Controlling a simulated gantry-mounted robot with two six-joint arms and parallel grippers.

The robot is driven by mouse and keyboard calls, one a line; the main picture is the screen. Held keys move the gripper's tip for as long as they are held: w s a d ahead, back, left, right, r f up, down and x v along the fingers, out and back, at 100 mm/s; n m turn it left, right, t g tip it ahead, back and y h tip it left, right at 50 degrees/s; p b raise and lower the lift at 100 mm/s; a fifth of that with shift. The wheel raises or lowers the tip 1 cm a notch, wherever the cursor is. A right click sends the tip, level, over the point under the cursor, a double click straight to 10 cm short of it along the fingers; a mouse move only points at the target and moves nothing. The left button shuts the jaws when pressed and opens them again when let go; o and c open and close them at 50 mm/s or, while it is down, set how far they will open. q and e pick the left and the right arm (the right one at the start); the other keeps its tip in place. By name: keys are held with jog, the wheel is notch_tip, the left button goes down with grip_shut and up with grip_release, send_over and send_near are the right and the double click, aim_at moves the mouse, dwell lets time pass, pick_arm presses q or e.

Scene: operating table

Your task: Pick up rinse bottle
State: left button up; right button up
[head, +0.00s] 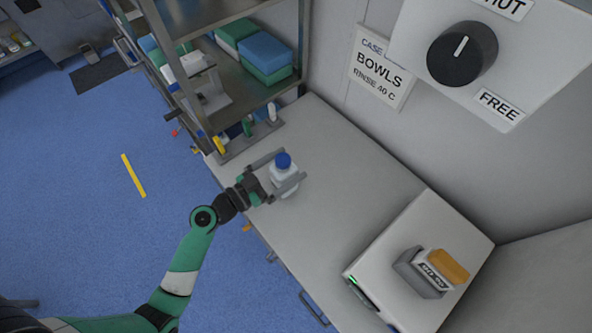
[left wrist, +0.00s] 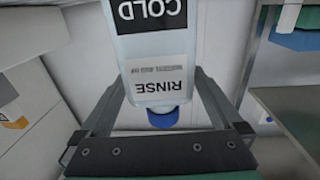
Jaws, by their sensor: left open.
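The rinse bottle (head: 284,180) is a pale bottle with a blue cap, standing upright on the grey counter near its front edge. My left gripper (head: 293,165) is open, with one finger on each side of the bottle. In the left wrist view the bottle (left wrist: 158,50) appears upside down, with a "RINSE" label and a black "COLD" label. It lies between the open fingers of my left gripper (left wrist: 160,80), with a visible gap on each side. The bottle's base is out of that view. My right gripper is not in view.
A metal shelf rack (head: 215,115) with green and blue boxes stands at left. The counter (head: 345,160) behind the bottle is clear.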

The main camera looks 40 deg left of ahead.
aim_at(284, 162)
pick_arm(q)
jog(key=shift+s+f, duration=0.1)
jog(key=shift+s, duration=0.15)
jog(key=shift+s+a, duration=0.1)
jog(key=shift+c, duration=0.9)
grip_shut()
jog(key=shift+r, duration=0.2)
jog(key=shift+r, duration=0.25)
jog(key=r+p, duration=0.1)
jog(key=r, duration=0.1)
jog(key=r+p, duration=0.1)
jog(key=shift+s+d+r, duration=0.15)
jog(key=shift+d+r, duration=0.25)
jog(key=s+d+r+p, duration=0.8)
jog(key=d+p, duration=0.1)
jog(key=d, duration=0.1)
jog(key=shift+d+r+p, duration=0.25)
jog(key=shift+d+p, duration=0.05)
jog(key=shift+p, duration=0.1)
